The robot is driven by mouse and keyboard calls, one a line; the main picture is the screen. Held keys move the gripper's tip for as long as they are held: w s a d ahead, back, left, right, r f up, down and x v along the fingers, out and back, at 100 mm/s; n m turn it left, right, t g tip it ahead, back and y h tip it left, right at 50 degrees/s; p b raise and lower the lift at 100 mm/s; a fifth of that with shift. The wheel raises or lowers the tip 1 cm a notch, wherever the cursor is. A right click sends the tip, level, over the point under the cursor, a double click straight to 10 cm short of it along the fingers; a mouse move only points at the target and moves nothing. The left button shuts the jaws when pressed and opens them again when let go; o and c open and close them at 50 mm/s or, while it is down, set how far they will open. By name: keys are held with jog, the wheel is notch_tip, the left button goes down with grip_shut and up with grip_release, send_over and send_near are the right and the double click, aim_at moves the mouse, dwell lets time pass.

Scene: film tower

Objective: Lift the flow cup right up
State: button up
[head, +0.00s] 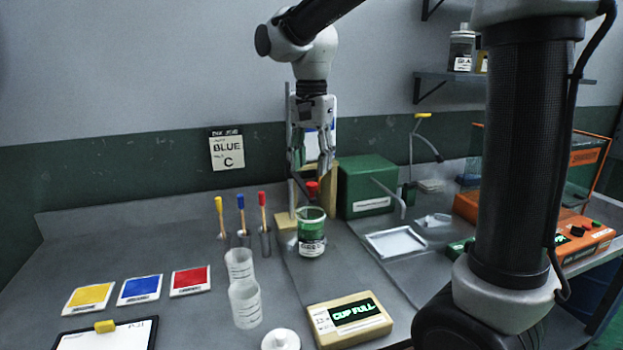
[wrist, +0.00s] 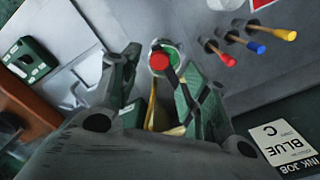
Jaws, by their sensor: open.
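A small red piece (head: 312,187), seemingly the top of the flow cup, shows just above the jar. In the wrist view the red top (wrist: 159,61) lies over the jar's round green mouth (wrist: 172,50). The cup's body is hidden, apparently inside the jar. My gripper (head: 311,177) points down above the jar, fingers apart around or just above the red piece. In the wrist view my gripper (wrist: 163,75) shows open fingers either side; contact cannot be told.
A wooden stand (head: 286,221) with a metal post and a green box (head: 365,187) stand close behind the jar. Clear beakers (head: 244,304) and coloured sticks (head: 241,214) are left of the jar.

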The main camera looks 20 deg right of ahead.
aim_at(312, 183)
jog(key=shift+f, duration=2.25)
grip_shut()
